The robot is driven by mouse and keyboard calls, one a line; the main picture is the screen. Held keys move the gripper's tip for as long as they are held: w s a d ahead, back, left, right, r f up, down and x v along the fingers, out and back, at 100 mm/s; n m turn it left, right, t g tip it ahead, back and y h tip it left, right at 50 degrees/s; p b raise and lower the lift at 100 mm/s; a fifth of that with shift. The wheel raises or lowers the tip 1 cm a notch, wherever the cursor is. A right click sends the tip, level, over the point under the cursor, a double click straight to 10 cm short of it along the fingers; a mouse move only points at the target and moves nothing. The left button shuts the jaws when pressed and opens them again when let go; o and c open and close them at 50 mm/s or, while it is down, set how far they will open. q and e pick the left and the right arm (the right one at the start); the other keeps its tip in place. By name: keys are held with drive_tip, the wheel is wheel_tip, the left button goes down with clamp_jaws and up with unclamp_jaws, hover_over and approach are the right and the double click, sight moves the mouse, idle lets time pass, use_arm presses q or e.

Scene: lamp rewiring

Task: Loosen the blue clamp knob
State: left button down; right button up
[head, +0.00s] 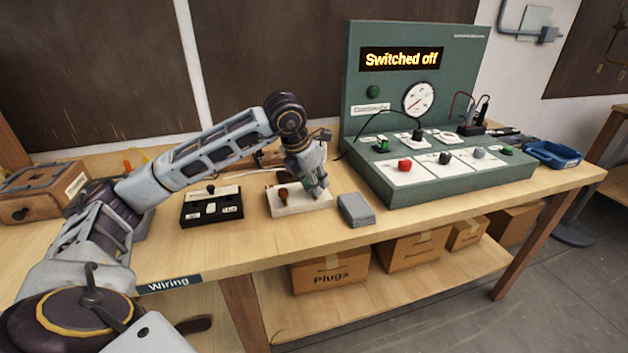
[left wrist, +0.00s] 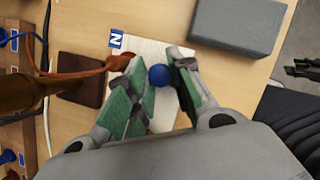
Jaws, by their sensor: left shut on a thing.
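The blue clamp knob (left wrist: 159,75) is a small round knob on a white block (left wrist: 152,50) in the left wrist view. My left gripper (left wrist: 162,78) is shut on it, with a green-padded finger on either side. In the head view my left gripper (head: 318,190) reaches down to the right end of the white block (head: 296,207). The knob is hidden there behind the fingers. A small blue tag marked N (left wrist: 117,38) lies at the block's edge. My right gripper is in neither view.
A grey box (head: 355,209) stands just right of the block. A black switch box (head: 211,207) stands to its left. The large green test panel (head: 440,185), reading "Switched off", is farther right.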

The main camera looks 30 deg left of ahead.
use_arm(q)
drive_tip(key=shift+r+n, duration=0.1)
drive_tip(key=shift+n, duration=0.6)
drive_tip(key=shift+d+n+y, duration=0.1)
drive_tip(key=shift+n+y, duration=0.4)
drive_tip(key=shift+n, duration=0.1)
drive_tip(key=shift+n+y+p, duration=0.35)
drive_tip(key=shift+n+y, duration=0.05)
drive_tip(key=shift+n, duration=0.6)
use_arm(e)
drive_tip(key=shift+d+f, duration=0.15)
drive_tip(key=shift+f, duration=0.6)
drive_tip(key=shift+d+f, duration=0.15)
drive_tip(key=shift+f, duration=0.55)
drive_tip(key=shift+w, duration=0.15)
use_arm(q)
drive_tip(key=c, duration=1.5)
unclamp_jaws()
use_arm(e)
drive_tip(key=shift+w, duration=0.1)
use_arm(q)
drive_tip(key=shift+v, duration=5.9)
